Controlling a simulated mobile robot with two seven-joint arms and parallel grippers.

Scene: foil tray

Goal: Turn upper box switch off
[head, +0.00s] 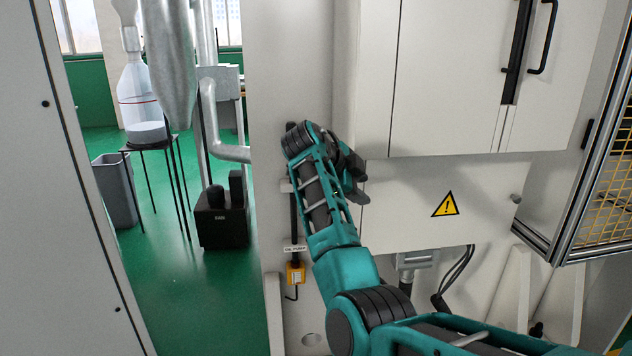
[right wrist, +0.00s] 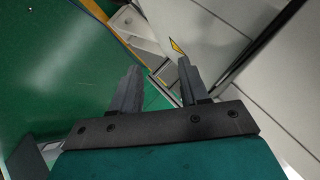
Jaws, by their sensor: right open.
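The right gripper (head: 358,180) is in front of the white machine panel, near the lower left corner of the cabinet doors. In the right wrist view its two dark fingers (right wrist: 158,72) stand apart with nothing between them. I cannot make out an upper box switch; my right wrist and forearm cover the column above the yellow box. The left gripper is not in view.
White cabinet doors (head: 455,80) with black handles are at the upper right. A yellow warning triangle (head: 445,205) is on the panel below. A yellow mesh guard (head: 608,190) stands at the right edge. Open green floor (head: 160,270) lies left of the machine, with a grey bin (head: 117,190).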

